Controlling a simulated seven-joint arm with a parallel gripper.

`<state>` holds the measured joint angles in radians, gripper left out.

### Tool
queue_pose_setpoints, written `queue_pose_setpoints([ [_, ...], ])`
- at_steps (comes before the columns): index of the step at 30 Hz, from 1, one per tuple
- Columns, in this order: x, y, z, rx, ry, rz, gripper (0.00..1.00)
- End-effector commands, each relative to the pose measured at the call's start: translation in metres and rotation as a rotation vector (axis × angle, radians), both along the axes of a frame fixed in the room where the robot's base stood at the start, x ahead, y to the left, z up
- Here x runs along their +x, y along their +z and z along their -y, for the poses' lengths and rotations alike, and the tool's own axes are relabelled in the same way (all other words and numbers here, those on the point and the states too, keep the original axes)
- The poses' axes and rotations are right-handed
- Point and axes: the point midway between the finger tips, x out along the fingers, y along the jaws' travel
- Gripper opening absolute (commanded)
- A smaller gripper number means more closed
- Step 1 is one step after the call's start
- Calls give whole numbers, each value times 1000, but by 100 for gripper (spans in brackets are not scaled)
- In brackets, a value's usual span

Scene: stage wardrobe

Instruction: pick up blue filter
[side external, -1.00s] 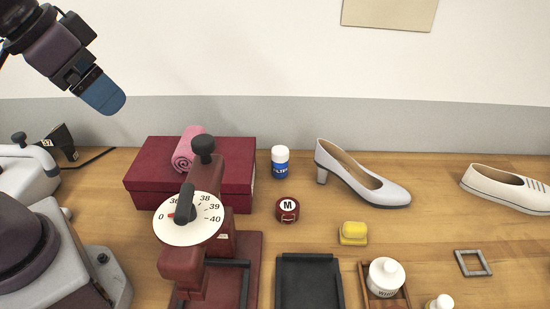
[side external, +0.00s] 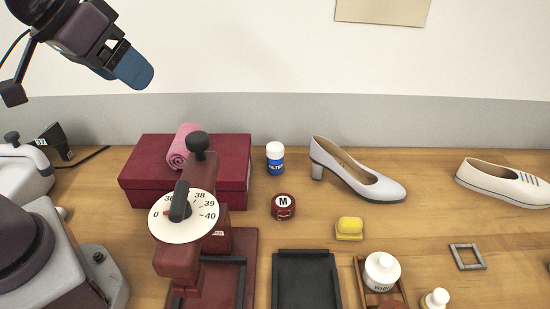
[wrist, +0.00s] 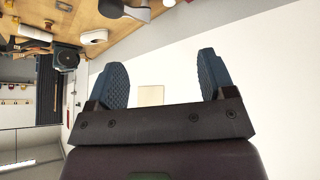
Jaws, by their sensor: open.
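The blue filter (side external: 275,158) is a small upright bottle with a white cap and a blue label. In the side view it stands on the wooden table, right of the dark red box and behind the round red "M" tape. My gripper (side external: 137,70) is at the upper left, high above the table and well apart from the filter. The wrist view shows its two blue fingers (wrist: 162,78) spread with nothing between them. I cannot make out the filter in the wrist view.
The dark red box (side external: 230,172) carries a rolled pink cloth (side external: 180,146). A red press with a dial (side external: 184,216) stands in front of it. A lilac shoe (side external: 360,178), a yellow block (side external: 349,226) and a black tray (side external: 305,280) lie to the right.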

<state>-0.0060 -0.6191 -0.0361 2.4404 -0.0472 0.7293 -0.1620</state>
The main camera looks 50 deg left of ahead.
Motion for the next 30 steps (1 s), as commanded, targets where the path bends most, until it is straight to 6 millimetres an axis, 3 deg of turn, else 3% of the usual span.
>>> queue_pose_setpoints([
  [6,116,5,36,-374,318,201,76],
  [10,180,-2,56,-667,522,307,76],
  [15,252,-25,71,-1093,805,419,76],
  [18,284,-47,73,-1354,976,478,76],
  [24,322,-111,57,-1875,1314,635,76],
  [30,317,-188,26,-2341,1551,910,76],
])
